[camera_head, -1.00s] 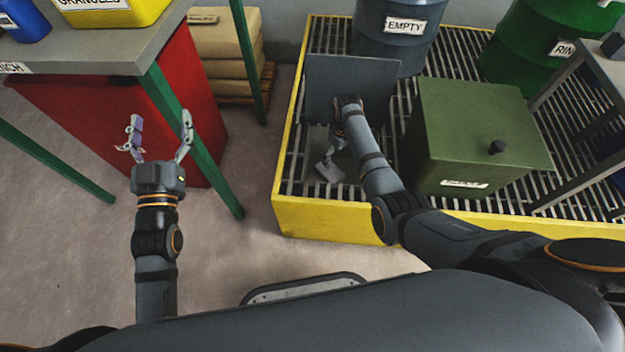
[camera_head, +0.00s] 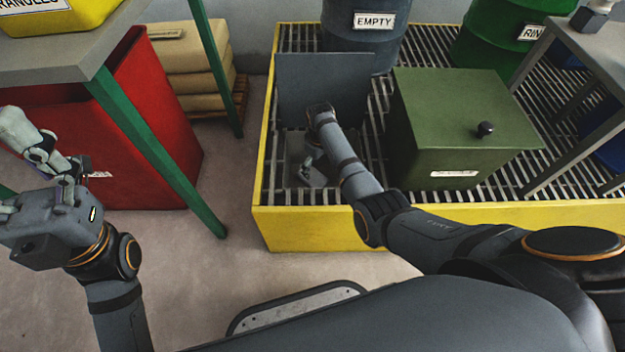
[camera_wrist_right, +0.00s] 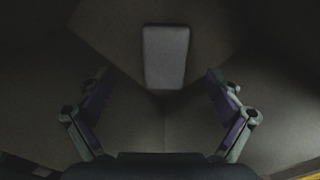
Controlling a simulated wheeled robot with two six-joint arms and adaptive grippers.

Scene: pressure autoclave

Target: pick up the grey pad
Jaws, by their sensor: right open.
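The grey pad (camera_wrist_right: 166,56) shows in the right wrist view as a small, lighter grey rectangle with rounded corners, lying inside a dark bin. My right gripper (camera_wrist_right: 163,100) is open and empty; its two fingers are spread wide on either side, below the pad in the picture and apart from it. In the head view my right gripper (camera_head: 312,168) reaches down into the open dark grey bin (camera_head: 325,80), and I cannot make out the pad there. My left gripper (camera_head: 22,165) is at the left edge, its fingers apart and partly cut off.
The bin stands on a slatted grate with a yellow rim (camera_head: 310,235). A green box (camera_head: 455,120) with a black knob is right of my right arm. A blue-grey drum (camera_head: 360,40) stands behind. A red bin (camera_head: 160,120) and a green-legged bench (camera_head: 60,60) are at left.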

